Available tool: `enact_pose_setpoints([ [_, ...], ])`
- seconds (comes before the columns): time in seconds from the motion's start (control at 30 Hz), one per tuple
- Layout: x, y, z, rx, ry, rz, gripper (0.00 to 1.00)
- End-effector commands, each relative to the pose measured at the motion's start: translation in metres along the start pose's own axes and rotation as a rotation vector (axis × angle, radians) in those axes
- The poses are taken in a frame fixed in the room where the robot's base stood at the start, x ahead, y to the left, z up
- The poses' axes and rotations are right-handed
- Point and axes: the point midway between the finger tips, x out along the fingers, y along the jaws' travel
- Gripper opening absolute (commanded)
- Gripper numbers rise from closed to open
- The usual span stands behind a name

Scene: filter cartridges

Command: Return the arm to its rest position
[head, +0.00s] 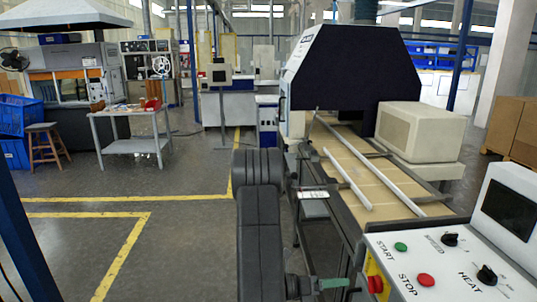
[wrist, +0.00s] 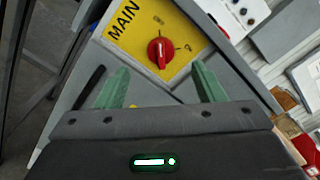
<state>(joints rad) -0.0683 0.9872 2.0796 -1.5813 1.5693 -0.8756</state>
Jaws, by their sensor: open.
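My arm (head: 262,215) rises dark grey in the lower middle of the head view. My gripper (head: 330,283) is low at its end, with green fingers, beside the side of the control box. In the wrist view my gripper (wrist: 160,85) shows two green fingers spread apart with nothing between them. Ahead of them is a red rotary knob (wrist: 161,50) on a yellow plate (wrist: 130,35) marked MAIN. The fingers appear apart from the knob. The red knob also shows at the edge of the control box in the head view (head: 374,284).
The control box (head: 405,250) with START, STOP, SPEED and HEAT controls stands close at right. A conveyor (head: 350,170) runs behind it into a dark hood (head: 340,65). A grey table (head: 130,130) stands at left. The floor (head: 180,200) left of my arm is clear.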

Motion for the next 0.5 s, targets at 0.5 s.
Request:
enact_pose_setpoints([
  [0.5,0.069,-0.002,0.0,0.0,0.003,-0.004,0.63],
])
